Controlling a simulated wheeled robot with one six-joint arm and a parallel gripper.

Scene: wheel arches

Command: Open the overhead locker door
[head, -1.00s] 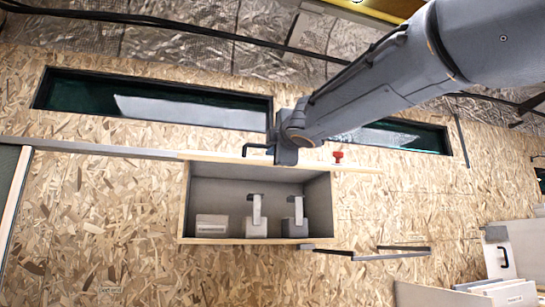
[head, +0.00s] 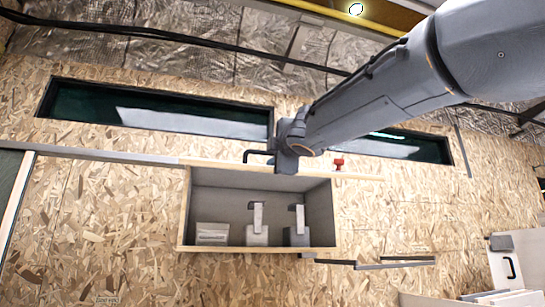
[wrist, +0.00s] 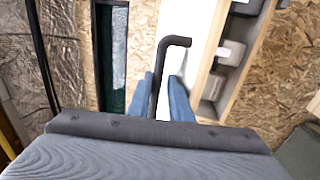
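The overhead locker (head: 330,215) is a pale wooden box on the chipboard wall, its front uncovered. The locker door (head: 350,174) shows nearly edge-on as a thin strip along the box's top; in the wrist view it is a white panel (wrist: 204,45). A black bent handle (head: 256,154) stands out from it, also seen in the wrist view (wrist: 172,42). My gripper (wrist: 162,78) has its two blue fingers on either side of the handle, with a gap visible on the right-hand side. In the head view my wrist hides the fingers.
Several grey-white items, including a box (head: 212,233), stand inside the locker. A red knob (head: 338,163) sits at the strip's right. A dark folding bracket (head: 368,264) lies below right. Long dark windows (head: 150,108) run above.

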